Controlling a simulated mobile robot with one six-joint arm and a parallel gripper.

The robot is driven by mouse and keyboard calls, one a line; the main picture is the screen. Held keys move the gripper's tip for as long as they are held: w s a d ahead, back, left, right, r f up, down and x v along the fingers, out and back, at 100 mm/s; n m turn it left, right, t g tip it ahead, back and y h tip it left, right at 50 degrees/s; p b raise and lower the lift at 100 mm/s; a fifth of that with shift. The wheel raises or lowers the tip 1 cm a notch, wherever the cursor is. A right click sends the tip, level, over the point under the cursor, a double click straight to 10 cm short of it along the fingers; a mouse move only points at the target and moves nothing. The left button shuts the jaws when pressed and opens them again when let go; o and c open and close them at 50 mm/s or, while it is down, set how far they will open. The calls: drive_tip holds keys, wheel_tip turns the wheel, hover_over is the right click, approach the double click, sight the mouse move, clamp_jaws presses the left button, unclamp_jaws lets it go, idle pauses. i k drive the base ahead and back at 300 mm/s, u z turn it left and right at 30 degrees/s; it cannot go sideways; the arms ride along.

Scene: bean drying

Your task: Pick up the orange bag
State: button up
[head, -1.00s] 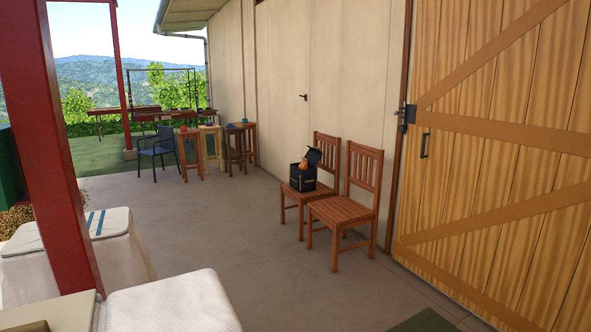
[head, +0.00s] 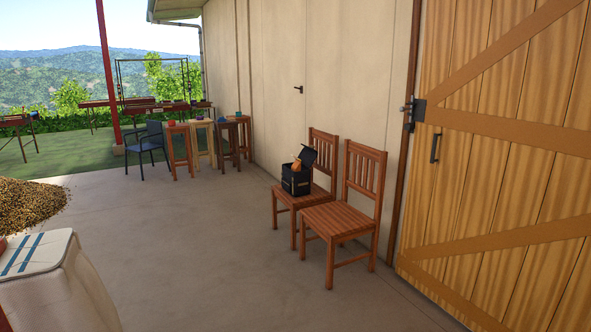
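An orange item (head: 297,166), which looks like the orange bag, shows at the top of a black box (head: 295,182) with its lid raised. The box stands on the seat of the farther wooden chair (head: 284,198). Only the upper part of the orange item shows; whether the rest lies inside the box I cannot tell. A small orange-red thing (head: 171,123) also sits on a stool at the back, too small to identify. My gripper is not in view.
A nearer empty wooden chair (head: 338,219) stands right of the box. A white sack (head: 62,290) and a heap of beans (head: 30,204) are at the left. Stools (head: 203,143) and a dark armchair (head: 147,143) stand farther back. The concrete floor (head: 190,240) between is clear.

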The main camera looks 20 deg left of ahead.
sight(296, 167)
drive_tip(key=z, duration=0.05)
drive_tip(key=i, duration=2.25)
drive_tip(key=z, duration=1.5)
drive_tip(key=k, duration=0.15)
drive_tip(key=u, duration=3.25)
drive_tip(key=i, duration=1)
drive_tip(key=u, duration=0.05)
